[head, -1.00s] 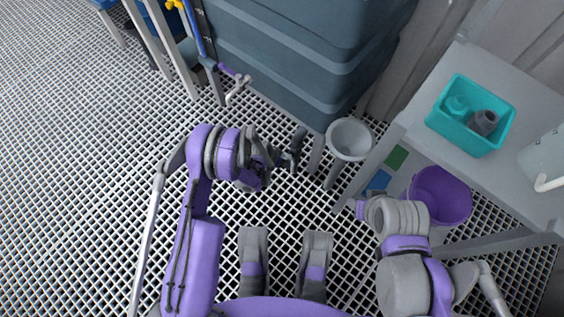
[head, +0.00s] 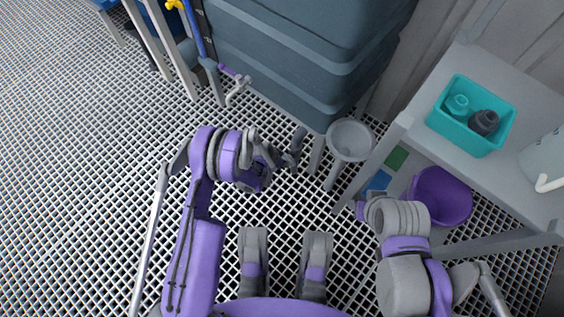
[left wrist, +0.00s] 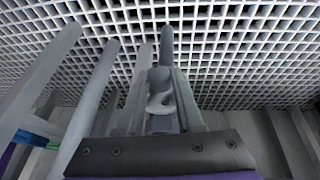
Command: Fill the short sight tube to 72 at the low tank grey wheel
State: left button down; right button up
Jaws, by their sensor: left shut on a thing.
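The large blue-grey tank (head: 290,65) stands at the top middle of the head view. A blue upright tube (head: 195,30) with a dark strip beside it runs along its left side; I cannot read a level or tell whether it is the short sight tube. My left gripper (head: 283,157) is at the tank's lower front edge, shut on a dark grey handle-like part (head: 299,143), probably the grey wheel. The left wrist view shows a grey rounded part (left wrist: 160,95) between the fingers; its full shape is hidden. My right gripper (head: 362,208) is low at the right, its fingers unclear.
A purple bucket (head: 441,196) is under the grey bench (head: 410,135), which holds a teal bin (head: 470,148). A purple-handled tap (head: 235,85) is left of the tank. Open grating lies at left.

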pick_arm(q)
jog(key=shift+w+a+f+n+g+h, duration=0.15)
jog(key=shift+n+g+h, duration=0.1)
jog(key=shift+g+h, duration=0.5)
jog(key=shift+w+a+n+g+h, duration=0.15)
jog(key=shift+g+h, duration=0.25)
jog(key=shift+h, duration=0.65)
jog(key=shift+a+f+n+g+h, duration=0.15)
jog(key=shift+n+g+h, duration=0.15)
jog(key=shift+g+h, duration=0.45)
jog(key=shift+r, duration=0.1)
jog(key=c, duration=0.5)
grip_release()
jog(key=shift+c, duration=0.2)
jog(key=p+v, duration=0.2)
jog(key=v, duration=0.8)
jog(key=shift+a+r, duration=0.15)
jog(key=shift+a, duration=0.2)
